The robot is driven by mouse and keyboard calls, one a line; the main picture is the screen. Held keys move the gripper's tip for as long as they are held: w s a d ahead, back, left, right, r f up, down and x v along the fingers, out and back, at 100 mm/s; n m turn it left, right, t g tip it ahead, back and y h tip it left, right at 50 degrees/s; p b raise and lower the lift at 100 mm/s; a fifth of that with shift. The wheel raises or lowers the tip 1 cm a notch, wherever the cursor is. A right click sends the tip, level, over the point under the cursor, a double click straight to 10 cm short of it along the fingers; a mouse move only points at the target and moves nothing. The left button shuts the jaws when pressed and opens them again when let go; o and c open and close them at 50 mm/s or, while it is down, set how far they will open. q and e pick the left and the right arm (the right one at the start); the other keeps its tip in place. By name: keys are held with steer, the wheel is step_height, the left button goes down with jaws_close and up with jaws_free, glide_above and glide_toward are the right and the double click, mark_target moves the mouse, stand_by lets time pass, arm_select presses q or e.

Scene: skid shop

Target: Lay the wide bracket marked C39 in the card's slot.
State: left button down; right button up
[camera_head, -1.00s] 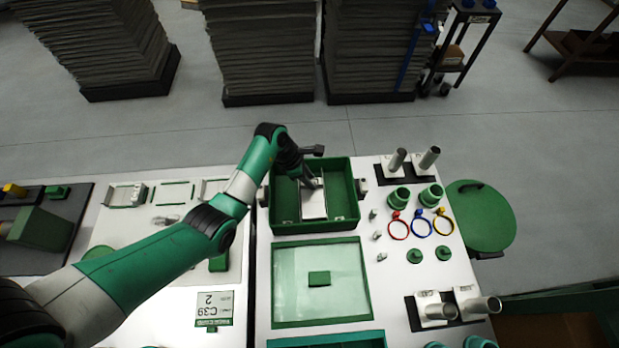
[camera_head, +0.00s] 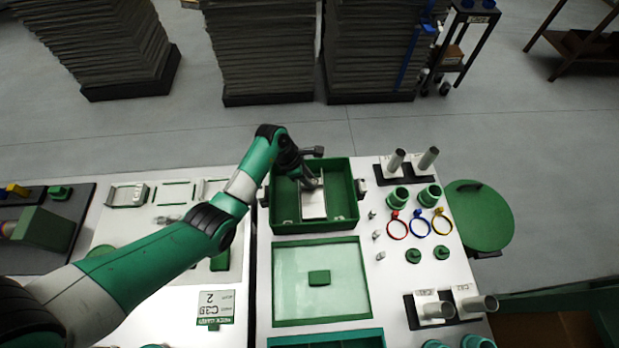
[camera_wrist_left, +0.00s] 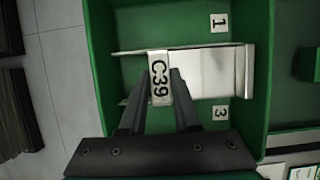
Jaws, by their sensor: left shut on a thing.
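The wide bracket (camera_head: 313,205) is a pale metal plate inside the green box (camera_head: 354,205). In the left wrist view the bracket (camera_wrist_left: 222,72) carries a white tab marked C39 and lies across the box floor between labels 1 (camera_wrist_left: 219,22) and 3 (camera_wrist_left: 220,112). My left gripper (camera_head: 312,183) reaches down into the box; in the left wrist view its fingers (camera_wrist_left: 163,88) are shut on the bracket at the C39 tab. I cannot tell whether the bracket touches the floor. The card (camera_head: 214,306) reads C39 and 2. My right gripper is not in view.
The box walls surround my gripper. A green-framed clear lid (camera_head: 320,280) lies in front of the box. Red, blue and yellow rings, cups and tubes stand to the right. Pale metal parts (camera_head: 127,195) lie on the left table. A round green stool (camera_head: 480,215) is beyond the right edge.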

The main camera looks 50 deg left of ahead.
arm_select(q)
steer(key=shift+f, duration=0.3)
stand_by(0.4)
steer(key=shift+f, duration=0.2)
steer(key=shift+f+b, duration=0.6)
steer(key=shift+f, duration=0.6)
stand_by(0.7)
steer(key=shift+f, duration=0.3)
steer(key=shift+f, duration=0.1)
stand_by(0.5)
steer(key=shift+c, duration=0.7)
jaws_free()
